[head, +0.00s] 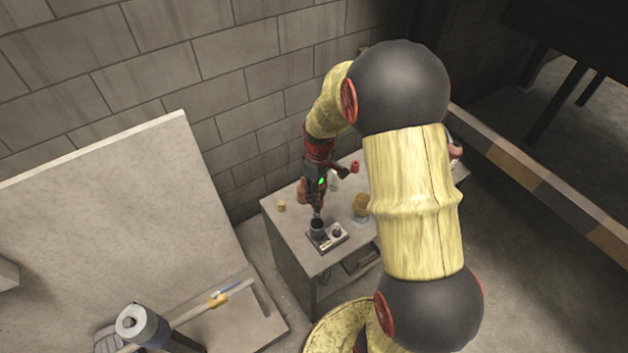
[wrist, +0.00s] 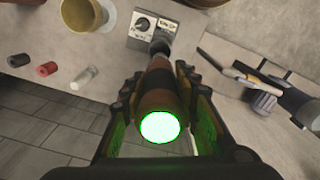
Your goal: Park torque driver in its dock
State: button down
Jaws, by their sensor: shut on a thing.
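The torque driver (wrist: 167,90), an orange-brown body with a glowing green end, is held between the two fingers of my gripper (wrist: 157,103). In the head view my gripper (head: 316,183) is over the grey table, with the driver (head: 304,193) pointing down. The dock (head: 327,243) is a small plate with a dark cup and a knob; it also shows in the wrist view (wrist: 143,31). The driver's narrow tip is at the dark cup. I cannot tell whether it is inside the cup or just above it; the driver body partly hides the cup in the wrist view.
On the grey table (head: 293,235) stand a yellow cup (wrist: 88,12), a red cylinder (wrist: 47,69), a dark cylinder (wrist: 18,60) and a pale cylinder (wrist: 83,78). A block wall (head: 230,80) stands behind. A pale bench (head: 130,220) with tools is at the left.

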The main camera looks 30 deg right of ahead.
jog(key=shift+w, duration=0.1)
jog(key=shift+f+b, duration=0.25)
jog(key=shift+b, duration=0.05)
jog(key=b, duration=0.3)
send_over(318, 213)
jog(key=shift+w+d+f, duration=0.1)
jog(key=shift+w+f, duration=0.05)
jog(key=shift+f, duration=1)
jog(key=shift+w+d+f, duration=0.1)
jog(key=shift+w+f, duration=0.05)
jog(key=shift+f, duration=1.45)
jog(key=shift+f+b, duration=1.5)
jog(key=shift+f, duration=1.1)
dwell(1.9)
